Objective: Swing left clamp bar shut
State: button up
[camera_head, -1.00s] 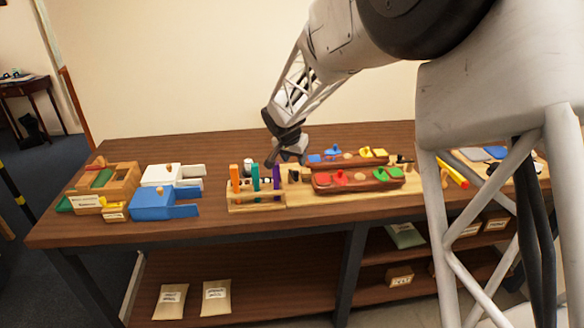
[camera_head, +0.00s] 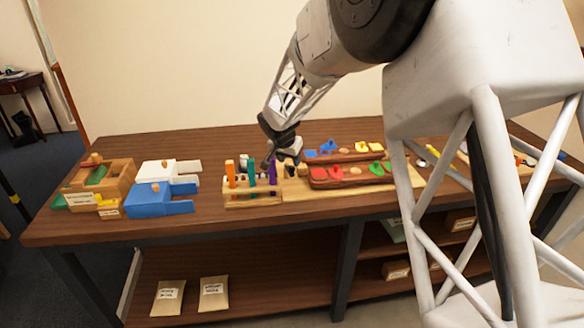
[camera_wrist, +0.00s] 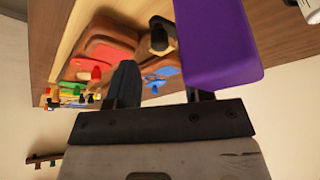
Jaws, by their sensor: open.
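My gripper (camera_head: 281,160) is open over the bench, just behind and beside the upright purple bar (camera_head: 272,168). In the wrist view my gripper (camera_wrist: 160,78) has its fingers apart. The purple bar (camera_wrist: 218,42) is large and close there, and covers part of the right finger. A dark-topped wooden knob (camera_wrist: 160,38) stands beyond the fingers, between them. The purple bar stands at the right end of a light wooden rack (camera_head: 238,198), with teal (camera_head: 252,172) and orange (camera_head: 230,172) bars. I cannot tell which piece is the left clamp bar, or its angle.
Right of the rack, brown trays (camera_head: 350,184) hold red, green, blue and yellow pieces. White (camera_head: 155,172) and blue (camera_head: 150,200) boxes and a wooden box (camera_head: 110,180) stand at the left. The bench's back strip is clear.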

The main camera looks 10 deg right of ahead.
aim_at(292, 167)
jog(key=shift+x, duration=2.5)
grip_shut()
